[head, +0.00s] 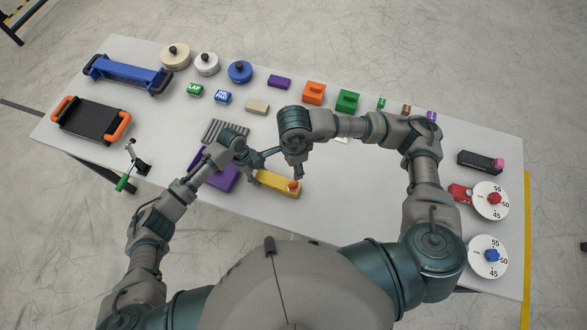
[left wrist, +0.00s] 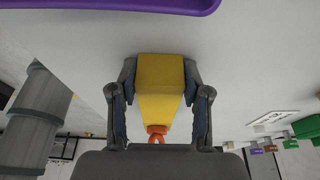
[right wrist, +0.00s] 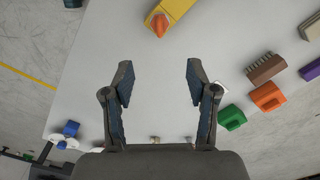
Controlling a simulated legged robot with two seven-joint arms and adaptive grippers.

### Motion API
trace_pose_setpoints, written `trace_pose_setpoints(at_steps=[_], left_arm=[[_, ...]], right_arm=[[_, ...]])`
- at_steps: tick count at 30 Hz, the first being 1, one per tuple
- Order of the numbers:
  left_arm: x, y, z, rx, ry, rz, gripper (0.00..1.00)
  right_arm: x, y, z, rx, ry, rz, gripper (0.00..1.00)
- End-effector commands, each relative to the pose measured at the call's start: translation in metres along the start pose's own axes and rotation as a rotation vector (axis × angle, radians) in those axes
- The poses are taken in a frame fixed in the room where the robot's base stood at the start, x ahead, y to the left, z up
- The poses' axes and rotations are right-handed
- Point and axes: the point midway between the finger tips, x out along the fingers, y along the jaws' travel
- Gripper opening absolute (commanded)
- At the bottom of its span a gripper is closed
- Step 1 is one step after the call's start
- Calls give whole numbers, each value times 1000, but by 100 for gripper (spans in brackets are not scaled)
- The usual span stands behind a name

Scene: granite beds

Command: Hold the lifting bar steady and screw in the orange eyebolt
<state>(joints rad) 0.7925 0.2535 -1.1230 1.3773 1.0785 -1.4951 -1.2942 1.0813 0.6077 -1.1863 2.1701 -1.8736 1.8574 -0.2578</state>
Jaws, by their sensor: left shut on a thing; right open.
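The yellow lifting bar (head: 275,182) lies on the white table near its front edge. The orange eyebolt (head: 294,187) stands at the bar's right end. My right gripper (head: 298,174) is open and empty above the table, close to the eyebolt. In the right wrist view the eyebolt (right wrist: 159,23) is beyond the open fingertips, apart from them. Its thread is hidden.
A purple tray (head: 222,180) lies just left of the bar, partly behind my left arm. Coloured blocks, including an orange block (head: 313,92) and a green block (head: 347,101), stand along the back. Two dials (head: 490,201) are at the right.

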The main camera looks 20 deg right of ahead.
Motion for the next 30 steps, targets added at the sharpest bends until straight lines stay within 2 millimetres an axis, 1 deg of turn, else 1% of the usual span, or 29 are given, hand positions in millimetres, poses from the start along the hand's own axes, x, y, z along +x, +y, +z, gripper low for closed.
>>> trace_pose_setpoints(at_steps=[1,3,6,9,13,20,21,23,24,30], left_arm=[[0,0,1,-1,-1,1,6],[0,0,1,-1,-1,1,6],[0,0,1,-1,-1,1,6],[0,0,1,-1,-1,1,6],[0,0,1,-1,-1,1,6],[0,0,1,-1,-1,1,6],[0,0,1,-1,-1,1,57],[0,0,0,-1,-1,1,72],[0,0,0,-1,-1,1,77],[0,0,0,0,0,0,77]], right_arm=[[-12,-1,0,0,0,-4,58],[-27,-1,0,0,0,-3,58],[-44,-1,0,0,-1,-2,58],[-55,0,0,0,0,0,58],[-62,0,0,-1,0,1,58],[-62,0,0,0,0,1,58],[-62,0,0,0,0,1,58],[-62,0,0,0,0,1,58],[-62,0,-1,0,0,1,58],[-62,0,-1,0,0,1,58]])
